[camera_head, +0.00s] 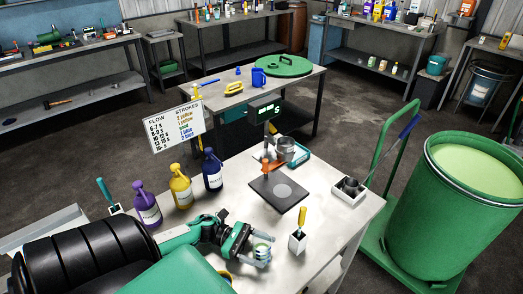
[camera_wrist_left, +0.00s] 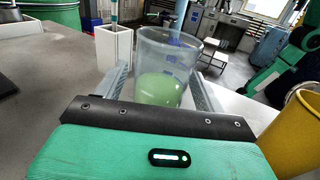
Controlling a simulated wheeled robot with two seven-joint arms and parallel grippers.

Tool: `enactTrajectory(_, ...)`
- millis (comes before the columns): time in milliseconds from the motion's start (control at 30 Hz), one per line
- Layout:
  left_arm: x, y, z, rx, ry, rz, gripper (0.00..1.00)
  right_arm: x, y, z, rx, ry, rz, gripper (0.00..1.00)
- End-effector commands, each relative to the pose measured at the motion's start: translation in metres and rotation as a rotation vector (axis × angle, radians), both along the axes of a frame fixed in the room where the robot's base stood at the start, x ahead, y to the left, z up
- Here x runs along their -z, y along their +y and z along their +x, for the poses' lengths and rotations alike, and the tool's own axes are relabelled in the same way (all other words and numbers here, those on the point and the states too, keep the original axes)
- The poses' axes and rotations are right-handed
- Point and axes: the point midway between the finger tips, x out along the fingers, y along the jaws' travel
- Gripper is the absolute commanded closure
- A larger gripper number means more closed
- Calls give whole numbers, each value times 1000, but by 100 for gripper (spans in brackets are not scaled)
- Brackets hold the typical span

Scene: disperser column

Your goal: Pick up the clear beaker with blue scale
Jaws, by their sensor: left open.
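The clear beaker (camera_wrist_left: 168,62) has blue scale marks and holds pale green liquid in the left wrist view. It stands upright on the table, between the two spread fingers of my left gripper (camera_wrist_left: 160,92). In the head view, the beaker (camera_head: 262,252) shows small at the table's front, partly hidden by my left gripper (camera_head: 258,250). My left gripper is open, with a finger on each side of the beaker; contact cannot be made out. My right gripper is not in view.
A white holder with a yellow-handled tool (camera_head: 297,243) stands close beside the beaker. Purple (camera_head: 147,207), yellow (camera_head: 181,188) and blue (camera_head: 213,170) bottles stand left. A green drum (camera_head: 465,230) stands right. A yellow container (camera_wrist_left: 295,130) is near my wrist.

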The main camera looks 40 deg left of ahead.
Motion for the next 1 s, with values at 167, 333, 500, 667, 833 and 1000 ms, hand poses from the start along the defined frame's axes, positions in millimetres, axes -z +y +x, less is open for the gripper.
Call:
enactTrajectory(167, -2, -17, 7, 0, 0, 0, 29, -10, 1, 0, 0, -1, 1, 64)
enactTrajectory(333, 0, -17, 7, 0, 0, 1, 29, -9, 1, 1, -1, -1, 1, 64)
enactTrajectory(500, 0, -16, 6, 0, 0, 0, 62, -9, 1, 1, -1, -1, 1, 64)
enactTrajectory(667, 0, -16, 7, 0, 0, 0, 77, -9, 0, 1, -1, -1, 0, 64)
enactTrajectory(833, -1, -16, 7, 0, 0, 0, 77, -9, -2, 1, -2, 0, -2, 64)
enactTrajectory(1000, -5, -16, 7, 0, 0, 1, 77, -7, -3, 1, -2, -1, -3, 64)
